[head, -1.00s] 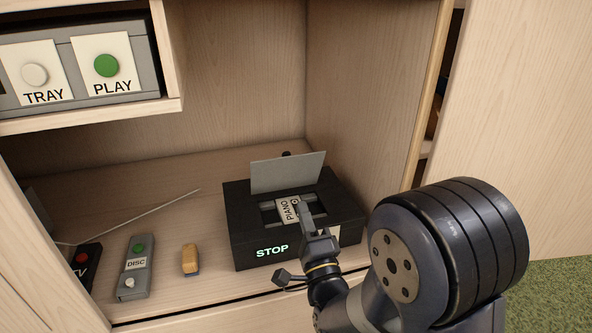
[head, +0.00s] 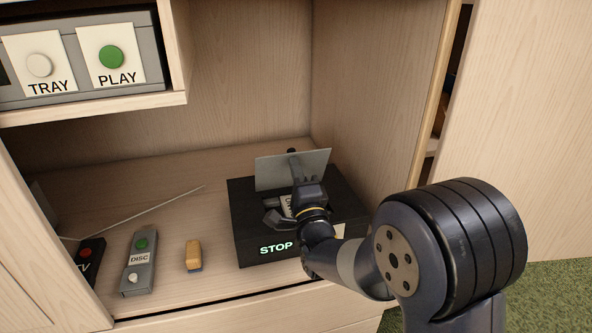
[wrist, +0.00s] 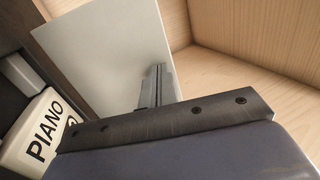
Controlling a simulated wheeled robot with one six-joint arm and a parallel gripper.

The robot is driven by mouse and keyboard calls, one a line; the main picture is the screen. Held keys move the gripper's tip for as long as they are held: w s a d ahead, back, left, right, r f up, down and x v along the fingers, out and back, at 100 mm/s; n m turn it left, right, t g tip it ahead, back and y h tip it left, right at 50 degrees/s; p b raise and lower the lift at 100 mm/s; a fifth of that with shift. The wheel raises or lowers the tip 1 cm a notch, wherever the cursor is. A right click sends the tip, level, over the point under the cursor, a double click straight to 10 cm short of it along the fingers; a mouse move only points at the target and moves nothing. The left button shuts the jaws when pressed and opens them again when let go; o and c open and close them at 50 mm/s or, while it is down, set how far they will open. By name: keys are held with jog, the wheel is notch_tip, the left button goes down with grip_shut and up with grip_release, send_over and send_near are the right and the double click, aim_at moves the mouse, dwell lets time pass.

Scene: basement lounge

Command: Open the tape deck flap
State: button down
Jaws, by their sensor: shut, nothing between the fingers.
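The black tape deck (head: 243,238) stands on the cabinet shelf, with a green-lit STOP on its front. Its grey flap (head: 270,172) stands raised and upright at the back of the top opening; it shows as a pale panel in the wrist view (wrist: 100,50). A white cassette marked PIANO (wrist: 38,135) is in the opening, mostly hidden by my arm in the head view. My gripper (head: 295,165) is shut and empty, its fingers in front of the raised flap. In the wrist view the fingertips (wrist: 157,72) overlap the flap; I cannot tell whether they touch it.
A DISC remote (head: 138,265), a TV remote (head: 88,262) and a small tan block (head: 194,255) lie left of the deck. A thin rod (head: 140,212) lies behind them. A grey unit with TRAY and PLAY buttons (head: 75,95) is above left. The cabinet wall is close on the right.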

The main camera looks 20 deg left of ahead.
aim_at(291, 149)
jog(key=w+a+r+g+h+p, duration=0.1)
jog(key=p, duration=0.2)
jog(key=w+r+g+p, duration=0.1)
jog(key=w+p, duration=0.1)
jog(key=p, duration=0.1)
jog(key=shift+a+r+g+h, duration=0.35)
jog(key=shift+a+g+h, duration=0.05)
jog(key=shift+w+a+f+g+h+p, duration=0.1)
jog(key=shift+w+a+g+h+p, duration=0.2)
jog(key=shift+w+a+g+p, duration=0.25)
jog(key=shift+w+a+b, duration=0.2)
jog(key=shift+w+b, duration=0.15)
jog(key=shift+w, duration=0.3)
